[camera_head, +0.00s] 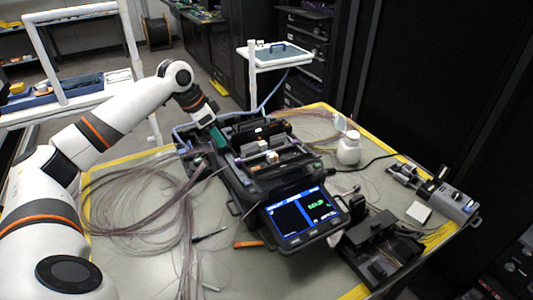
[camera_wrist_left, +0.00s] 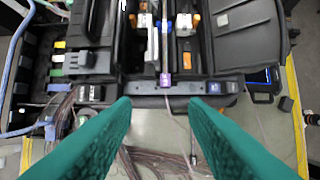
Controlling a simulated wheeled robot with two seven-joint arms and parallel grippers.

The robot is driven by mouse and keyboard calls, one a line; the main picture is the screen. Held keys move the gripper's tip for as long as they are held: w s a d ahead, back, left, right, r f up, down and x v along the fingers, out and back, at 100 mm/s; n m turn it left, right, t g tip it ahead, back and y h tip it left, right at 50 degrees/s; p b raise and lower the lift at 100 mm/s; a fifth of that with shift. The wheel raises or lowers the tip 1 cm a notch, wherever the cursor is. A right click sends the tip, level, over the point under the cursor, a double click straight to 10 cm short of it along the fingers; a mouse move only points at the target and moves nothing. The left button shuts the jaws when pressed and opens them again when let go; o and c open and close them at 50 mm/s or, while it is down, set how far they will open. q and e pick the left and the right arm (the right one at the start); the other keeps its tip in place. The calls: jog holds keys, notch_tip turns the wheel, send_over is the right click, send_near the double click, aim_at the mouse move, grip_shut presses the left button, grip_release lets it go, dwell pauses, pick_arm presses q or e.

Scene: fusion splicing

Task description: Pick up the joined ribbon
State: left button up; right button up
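The splicer (camera_head: 265,160) stands on the table with its screen lit; its black body fills the top of the left wrist view (camera_wrist_left: 200,88). A thin, pale ribbon (camera_wrist_left: 177,113) leaves the splicer's near edge at a purple piece (camera_wrist_left: 165,80) and runs down between my fingers without being gripped. I cannot tell where its joint is. My left gripper (camera_head: 216,138) is at the splicer's far left side in the head view. In the left wrist view its two green fingers (camera_wrist_left: 160,128) are wide apart with nothing held. My right gripper is not in view.
Loose fibre coils (camera_head: 135,205) cover the table's left part. A white bottle (camera_head: 349,149) stands behind the splicer's right side. A black device (camera_head: 378,245) and a grey device (camera_head: 455,201) are at the right. A small bare patch of table shows at front.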

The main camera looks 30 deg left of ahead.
aim_at(235, 161)
pick_arm(q)
jog(key=shift+d+p+x, duration=0.2)
jog(key=shift+p+x, duration=0.25)
jog(key=shift+x, duration=1.95)
jog(key=shift+d+p+x, duration=0.2)
jog(key=shift+p+x, duration=0.25)
jog(key=shift+x, duration=1.95)
jog(key=shift+s, duration=0.15)
grip_shut()
